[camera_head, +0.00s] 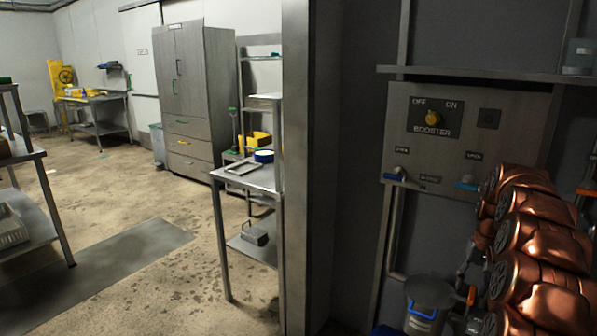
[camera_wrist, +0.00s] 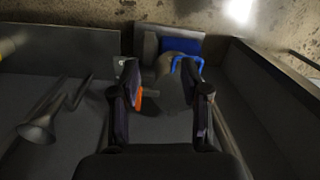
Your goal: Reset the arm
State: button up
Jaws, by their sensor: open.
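My arm, with copper-coloured links, is folded along the right edge of the head view, in front of the grey wall panel (camera_head: 455,155). I cannot make out my gripper in the head view. In the wrist view my gripper (camera_wrist: 158,72) is open, with its two dark fingers apart. Nothing is held between them. Beyond the fingers is a blue-handled item (camera_wrist: 185,62), partly hidden by the right finger. A small orange part shows beside the left finger.
In the wrist view, a dark walled tray (camera_wrist: 60,70) lies below, with a funnel-shaped item (camera_wrist: 40,128) at left. The head view shows a booster knob (camera_head: 432,118), a shelf (camera_head: 490,74) above it, a steel table (camera_head: 262,180), a cabinet (camera_head: 190,90) and open floor at left.

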jog(key=s+a+r+n+g, duration=0.1)
jog(key=s+a+r+n, duration=0.1)
jog(key=s+a, duration=0.65)
jog(key=s+a+r+n, duration=0.1)
jog(key=s+a+r, duration=0.35)
jog(key=a, duration=0.75)
jog(key=s+a+f+n+g, duration=0.1)
jog(key=s+a+f, duration=0.15)
jog(key=s, duration=0.65)
jog(key=s+a+f+n+h, duration=0.1)
jog(key=s+a+f, duration=0.15)
jog(key=s, duration=0.65)
jog(key=s+a+f+g, duration=0.1)
jog(key=s+a, duration=0.3)
jog(key=s, duration=0.5)
notch_tip(320, 180, up, 18)
jog(key=w+t+p, duration=0.1)
jog(key=p, duration=1.5)
jog(key=shift+w+t+p, duration=0.15)
jog(key=shift+t+p, duration=0.15)
jog(key=shift+d, duration=0.1)
jog(key=shift+c, duration=0.4)
